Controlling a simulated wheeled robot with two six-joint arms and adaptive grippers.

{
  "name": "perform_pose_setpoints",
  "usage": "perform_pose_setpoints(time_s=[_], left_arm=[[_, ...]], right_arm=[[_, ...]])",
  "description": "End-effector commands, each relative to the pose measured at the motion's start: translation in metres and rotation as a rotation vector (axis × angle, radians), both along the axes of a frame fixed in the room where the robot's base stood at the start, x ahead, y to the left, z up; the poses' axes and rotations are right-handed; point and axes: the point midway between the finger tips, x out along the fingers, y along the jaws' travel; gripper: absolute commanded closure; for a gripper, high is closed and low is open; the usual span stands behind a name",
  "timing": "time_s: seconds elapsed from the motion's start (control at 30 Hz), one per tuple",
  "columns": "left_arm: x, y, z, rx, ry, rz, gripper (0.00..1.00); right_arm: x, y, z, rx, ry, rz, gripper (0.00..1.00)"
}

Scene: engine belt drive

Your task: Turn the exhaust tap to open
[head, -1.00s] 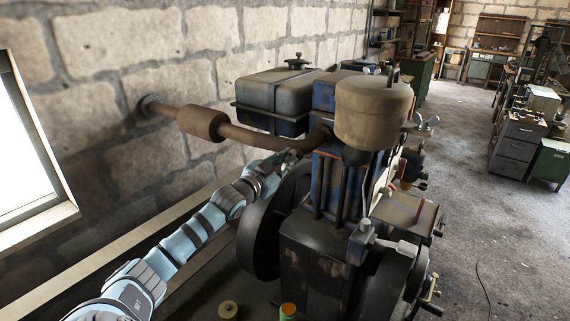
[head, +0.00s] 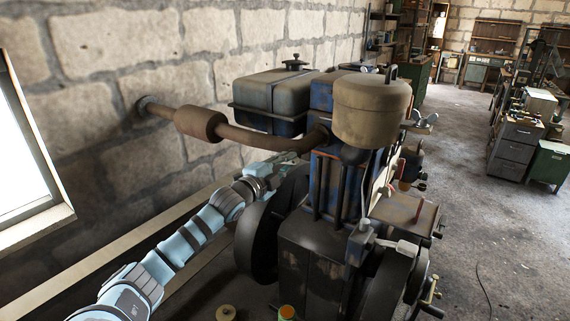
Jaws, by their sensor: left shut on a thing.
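The engine (head: 318,240) stands in the middle of the head view, with black flywheels and a blue upper block. A rusty exhaust pipe (head: 255,143) with a fat silencer (head: 200,124) runs from the block to the stone wall. My left gripper (head: 280,164) reaches in from the lower left, just below the pipe's bend by the block. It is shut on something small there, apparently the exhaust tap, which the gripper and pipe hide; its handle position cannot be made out. My right gripper is not in view.
A grey tank (head: 270,98) sits behind the pipe, and a tan round canister (head: 372,112) tops the engine at right. A flywheel (head: 262,238) is close below my left gripper.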

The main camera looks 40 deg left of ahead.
Motion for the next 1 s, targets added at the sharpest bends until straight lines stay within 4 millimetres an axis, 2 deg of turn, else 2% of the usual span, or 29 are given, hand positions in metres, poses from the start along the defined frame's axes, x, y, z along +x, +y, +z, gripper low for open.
perform_pose_setpoints(time_s=[0.4, 0.97, 1.0], left_arm=[[0.0006, 0.0003, 0.0047, 0.223, 0.012, 0.000, 1.00], [0.0007, 0.0002, 0.0058, 0.261, 0.013, 0.001, 1.00], [0.0007, 0.0003, 0.0059, 0.261, 0.013, 0.001, 0.80]], right_arm=[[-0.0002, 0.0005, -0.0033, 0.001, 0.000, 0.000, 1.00], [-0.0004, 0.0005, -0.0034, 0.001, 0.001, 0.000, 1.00], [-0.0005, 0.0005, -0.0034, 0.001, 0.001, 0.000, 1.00]])
